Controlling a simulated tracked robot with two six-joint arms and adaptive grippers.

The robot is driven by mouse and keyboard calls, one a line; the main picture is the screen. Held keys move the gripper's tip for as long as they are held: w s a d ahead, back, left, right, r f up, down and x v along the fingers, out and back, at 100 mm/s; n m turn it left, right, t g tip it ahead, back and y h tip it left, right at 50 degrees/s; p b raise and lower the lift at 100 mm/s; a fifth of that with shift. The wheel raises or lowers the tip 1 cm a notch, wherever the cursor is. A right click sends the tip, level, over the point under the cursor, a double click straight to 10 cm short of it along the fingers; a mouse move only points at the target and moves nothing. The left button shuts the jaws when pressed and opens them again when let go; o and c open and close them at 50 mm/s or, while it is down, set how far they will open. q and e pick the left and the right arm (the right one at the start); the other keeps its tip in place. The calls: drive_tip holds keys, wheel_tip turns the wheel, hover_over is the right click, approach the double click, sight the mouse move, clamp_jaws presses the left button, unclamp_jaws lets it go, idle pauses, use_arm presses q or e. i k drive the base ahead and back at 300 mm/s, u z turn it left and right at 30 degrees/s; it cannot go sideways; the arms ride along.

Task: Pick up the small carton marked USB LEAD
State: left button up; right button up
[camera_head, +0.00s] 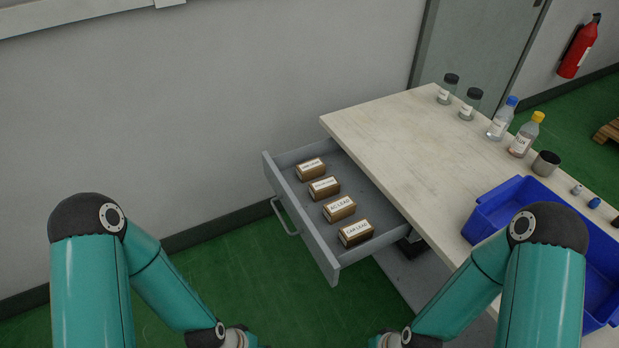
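Several small brown cartons with white labels lie in a row in an open grey drawer (322,252). The farthest carton (311,169) has a label too small to read surely. The second carton (324,188) also has an unclear label. The third carton (339,208) seems to read AC LEAD. The nearest carton (356,233) has a label ending in LEAD, its first word unclear. I cannot tell surely which one is marked USB LEAD. Both my arms reach in at the bottom, short of the drawer, and their grippers are below the picture's edge.
The drawer is pulled out from a pale-topped table (400,150), its handle (285,217) facing left. A blue crate (500,205) stands on the table at right, partly behind my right arm. Jars, bottles and a metal cup (546,164) line the far edge. A wall stands behind.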

sight(315, 168)
drive_tip(key=k, duration=1.15)
drive_tip(key=u, duration=0.35)
drive_tip(key=i, duration=0.6)
drive_tip(key=u, duration=0.7)
drive_tip(key=i, duration=1.55)
drive_tip(key=z, duration=0.85)
